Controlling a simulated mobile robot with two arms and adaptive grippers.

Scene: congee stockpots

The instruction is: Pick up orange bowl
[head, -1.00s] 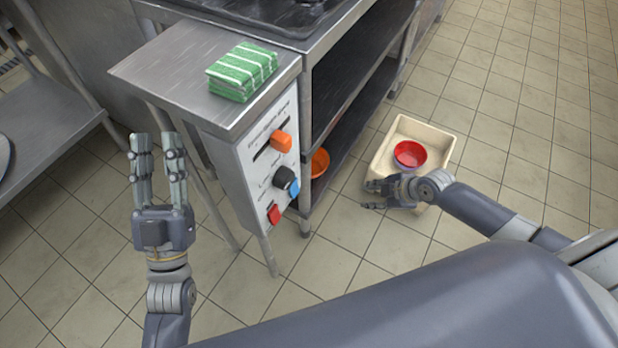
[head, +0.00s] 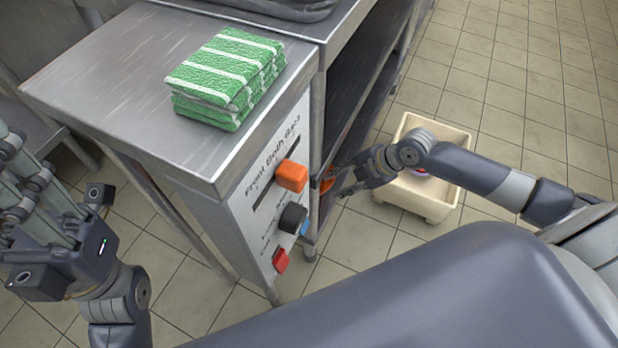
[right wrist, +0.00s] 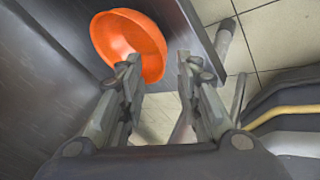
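The orange bowl (right wrist: 135,48) shows at the upper left of the right wrist view, at the edge of a grey metal shelf. In the head view the bowl (head: 327,181) is a small orange patch beside the counter leg, mostly hidden by the counter and my right gripper (head: 350,180). In the right wrist view that gripper (right wrist: 158,66) is open and empty. My left gripper (head: 22,165) is open and empty at the left edge of the head view.
A cream bin (head: 455,143) on the tiled floor holds a red bowl, mostly hidden by my right arm. A green striped towel stack (head: 228,76) lies on the metal counter (head: 110,75). Orange, black and red controls stick out from its front panel (head: 262,200). Floor at right is clear.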

